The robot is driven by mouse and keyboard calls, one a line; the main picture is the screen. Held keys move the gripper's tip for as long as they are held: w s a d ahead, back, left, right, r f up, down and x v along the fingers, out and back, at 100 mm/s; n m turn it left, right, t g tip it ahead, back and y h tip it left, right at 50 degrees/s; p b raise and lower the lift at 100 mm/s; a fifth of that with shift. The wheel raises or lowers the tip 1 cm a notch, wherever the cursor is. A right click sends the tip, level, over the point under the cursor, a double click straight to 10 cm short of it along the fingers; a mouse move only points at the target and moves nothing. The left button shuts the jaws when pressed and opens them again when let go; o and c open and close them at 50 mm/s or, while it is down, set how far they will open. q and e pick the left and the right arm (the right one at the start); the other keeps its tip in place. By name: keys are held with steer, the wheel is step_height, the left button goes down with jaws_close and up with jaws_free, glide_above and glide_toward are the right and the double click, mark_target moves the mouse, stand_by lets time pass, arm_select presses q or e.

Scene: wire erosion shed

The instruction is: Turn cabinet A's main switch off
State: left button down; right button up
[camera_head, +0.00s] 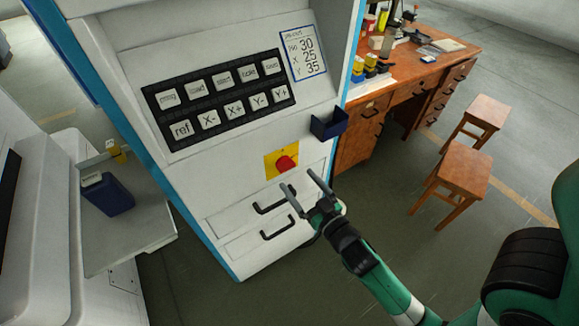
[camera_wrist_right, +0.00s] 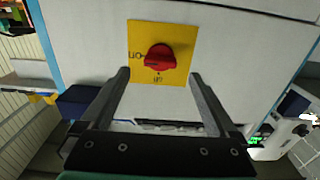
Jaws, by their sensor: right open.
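The main switch is a red rotary knob (camera_head: 287,163) on a yellow plate (camera_head: 271,164), on the front of the white cabinet (camera_head: 210,185) below its button panel. In the right wrist view the red knob (camera_wrist_right: 160,57) sits on the yellow plate (camera_wrist_right: 185,35), seen upside down. Its grip bar lies roughly sideways, one end towards the left label; the small lettering is hard to read. My right gripper (camera_head: 298,181) is open and empty in front of the switch. In the wrist view its fingertips (camera_wrist_right: 160,74) stand apart, either side of the knob and slightly below it, not visibly touching.
A black button panel (camera_head: 220,98) and a readout sheet (camera_head: 303,53) are above the switch. A dark blue bin (camera_head: 328,123) juts out at its upper right. Drawer handles (camera_head: 283,227) stick out below. A wooden desk (camera_head: 400,85) and stools (camera_head: 455,175) stand to the right.

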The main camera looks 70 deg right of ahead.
mark_target(289, 169)
steer(key=x, duration=0.5)
steer(key=shift+w+d, duration=0.15)
steer(key=shift+w, duration=0.05)
steer(key=c, duration=1.4)
